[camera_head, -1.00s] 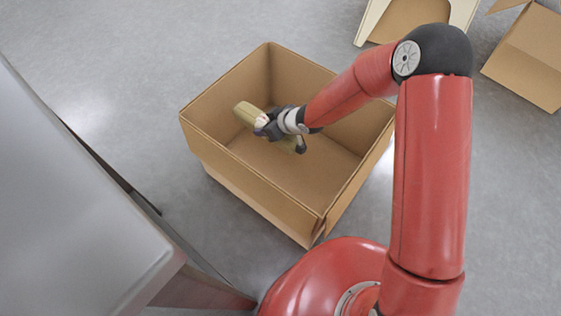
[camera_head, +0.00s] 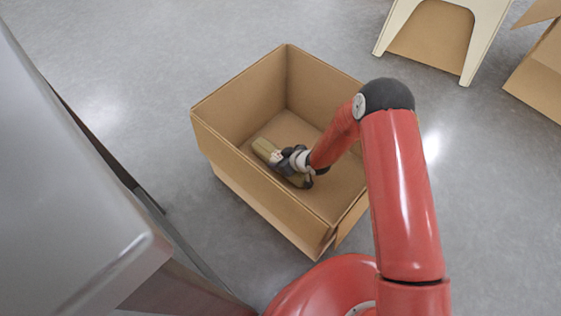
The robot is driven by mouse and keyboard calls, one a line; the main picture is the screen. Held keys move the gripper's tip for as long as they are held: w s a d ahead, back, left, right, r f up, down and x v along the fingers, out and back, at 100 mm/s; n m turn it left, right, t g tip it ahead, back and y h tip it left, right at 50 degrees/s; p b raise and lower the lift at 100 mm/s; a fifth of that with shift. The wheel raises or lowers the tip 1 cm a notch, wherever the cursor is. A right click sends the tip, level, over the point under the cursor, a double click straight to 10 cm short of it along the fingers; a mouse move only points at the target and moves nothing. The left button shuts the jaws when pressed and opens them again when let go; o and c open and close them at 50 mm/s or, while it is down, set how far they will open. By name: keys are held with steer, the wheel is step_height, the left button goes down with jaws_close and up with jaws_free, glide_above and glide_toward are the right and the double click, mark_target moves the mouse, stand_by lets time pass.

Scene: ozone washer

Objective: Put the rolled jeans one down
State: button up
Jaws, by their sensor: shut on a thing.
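The rolled jeans (camera_head: 264,147) show as an olive-tan roll inside an open cardboard box (camera_head: 237,93). My gripper (camera_head: 285,163) is shut on the roll near its middle and hides part of it. The roll is low in the box, close to the box floor. I cannot tell whether it touches the floor. My arm reaches in over the right side of the box. No other thing shows inside the box.
A grey metal surface (camera_head: 60,200) with a rounded corner stands at the left, close to the box. A cream stool-like piece (camera_head: 481,30) and another cardboard box (camera_head: 540,80) stand at the upper right. Grey floor (camera_head: 180,50) is clear beyond the box.

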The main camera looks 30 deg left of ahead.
steer(key=shift+f, duration=0.45)
steer(key=shift+r, duration=0.1)
steer(key=o, duration=1.2)
steer(key=p+v, duration=0.2)
steer(key=v, duration=1)
